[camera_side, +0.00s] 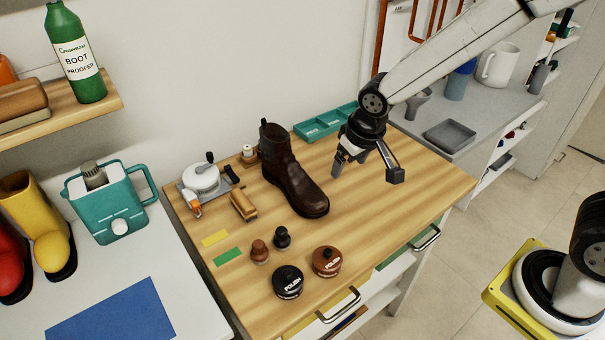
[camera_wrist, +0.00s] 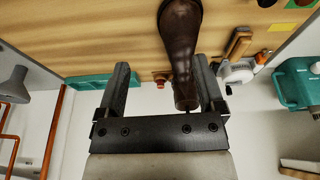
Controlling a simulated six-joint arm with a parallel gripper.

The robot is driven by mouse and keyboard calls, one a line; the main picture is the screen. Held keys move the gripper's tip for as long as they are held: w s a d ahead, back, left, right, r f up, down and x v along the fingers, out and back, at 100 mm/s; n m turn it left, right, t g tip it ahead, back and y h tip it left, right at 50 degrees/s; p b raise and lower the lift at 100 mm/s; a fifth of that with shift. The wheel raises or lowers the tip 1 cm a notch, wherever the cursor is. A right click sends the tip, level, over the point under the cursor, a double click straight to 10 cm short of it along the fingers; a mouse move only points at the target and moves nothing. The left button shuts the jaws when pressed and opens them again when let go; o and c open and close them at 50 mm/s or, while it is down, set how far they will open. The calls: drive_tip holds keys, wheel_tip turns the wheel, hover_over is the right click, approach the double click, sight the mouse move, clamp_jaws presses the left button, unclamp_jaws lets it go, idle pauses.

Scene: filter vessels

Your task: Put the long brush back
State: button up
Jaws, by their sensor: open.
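A wooden brush with a tan body and dark edge (camera_side: 243,205) lies on the wooden worktop (camera_side: 400,205), left of the boot; I cannot tell if it is the long brush. It also seems to show in the wrist view (camera_wrist: 237,44), right of the boot. Yellow (camera_side: 215,238) and green (camera_side: 227,256) strips lie on the worktop in front of it. My gripper (camera_side: 366,173) is open and empty above the right part of the worktop, right of the boot. Its spread fingers (camera_wrist: 161,70) show in the wrist view.
A dark brown boot (camera_side: 290,182) stands mid-worktop, between my gripper and the brush. Teal compartments (camera_side: 322,124) lie at the back. A white-lidded device (camera_side: 202,178) is at the left; polish tins (camera_side: 288,281) and two small knobbed daubers (camera_side: 260,251) are in front. The right worktop is clear.

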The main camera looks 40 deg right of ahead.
drive_tip(key=s+d, duration=0.6)
drive_tip(key=s, duration=0.5)
drive_tip(key=shift+s+d+f, duration=0.35)
